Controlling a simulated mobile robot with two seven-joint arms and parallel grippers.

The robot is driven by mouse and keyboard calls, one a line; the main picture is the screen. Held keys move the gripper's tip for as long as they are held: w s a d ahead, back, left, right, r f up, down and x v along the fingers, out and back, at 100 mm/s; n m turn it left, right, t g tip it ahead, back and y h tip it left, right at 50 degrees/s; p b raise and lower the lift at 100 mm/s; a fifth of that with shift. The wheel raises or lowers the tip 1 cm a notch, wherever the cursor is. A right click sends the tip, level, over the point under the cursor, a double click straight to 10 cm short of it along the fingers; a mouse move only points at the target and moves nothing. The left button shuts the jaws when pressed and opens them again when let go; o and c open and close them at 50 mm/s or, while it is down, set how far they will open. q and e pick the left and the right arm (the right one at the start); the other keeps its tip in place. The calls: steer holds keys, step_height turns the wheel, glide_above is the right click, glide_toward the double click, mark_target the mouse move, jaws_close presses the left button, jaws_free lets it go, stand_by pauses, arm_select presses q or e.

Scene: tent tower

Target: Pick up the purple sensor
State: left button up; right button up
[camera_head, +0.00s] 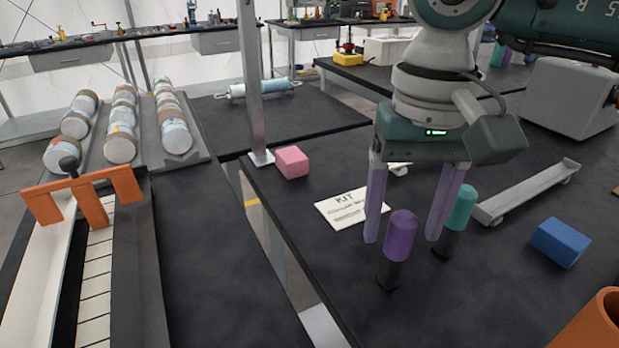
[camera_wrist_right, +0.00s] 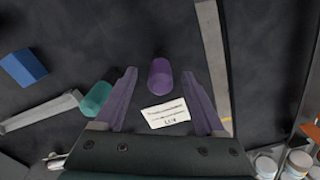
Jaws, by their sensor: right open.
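The purple sensor (camera_head: 400,237) is an upright purple cylinder on a small black stand on the dark table. My right gripper (camera_head: 405,240) points down with its two purple fingers open, one on either side of the sensor's position in the head view. In the right wrist view the purple sensor (camera_wrist_right: 160,76) lies ahead of and between the open fingertips (camera_wrist_right: 162,72); I see no contact. A teal cylinder (camera_head: 461,208) on a similar stand is just right of the right finger; it also shows in the wrist view (camera_wrist_right: 97,97). My left gripper is not in view.
A white KIT card (camera_head: 341,209) lies behind the sensor. A pink block (camera_head: 292,162) stands by a metal post (camera_head: 254,80). A blue block (camera_head: 560,242), a grey rail (camera_head: 528,192) and an orange container (camera_head: 597,325) are to the right. The table's left edge is close.

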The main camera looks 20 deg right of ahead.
steer(key=shift+f, duration=0.9)
steer(key=shift+c, duration=0.4)
jaws_close()
steer(key=shift+r, duration=0.1)
